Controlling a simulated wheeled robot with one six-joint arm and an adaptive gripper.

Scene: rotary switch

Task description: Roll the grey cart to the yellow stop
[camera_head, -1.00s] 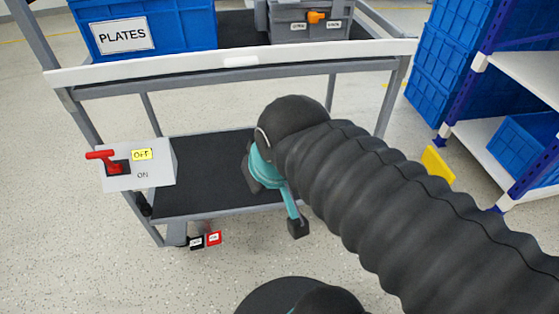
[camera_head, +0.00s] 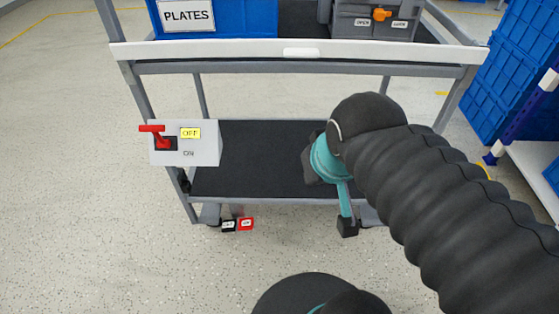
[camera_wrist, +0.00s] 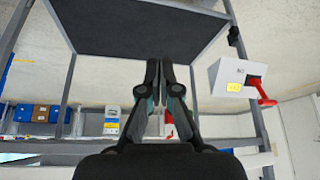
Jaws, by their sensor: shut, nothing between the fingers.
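The grey cart (camera_head: 300,68) stands in front of me, with a white push bar across its near top edge and a black lower shelf (camera_head: 250,160). A pale box (camera_head: 210,150) on its left side carries a red rotary handle (camera_head: 153,129), with a yellow OFF label above ON. The yellow stop (camera_head: 484,172) shows only as a sliver behind my arm at right. My gripper (camera_wrist: 160,68) is shut and empty in the wrist view, with the cart's black shelf panel beyond its tips.
A black and a red pedal (camera_head: 245,224) sit low by the cart's left front wheel. A blue PLATES bin (camera_head: 225,18) and a grey case (camera_head: 372,20) with an orange knob ride on top. Blue crates (camera_head: 515,75) and shelving stand at right. Floor at left is clear.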

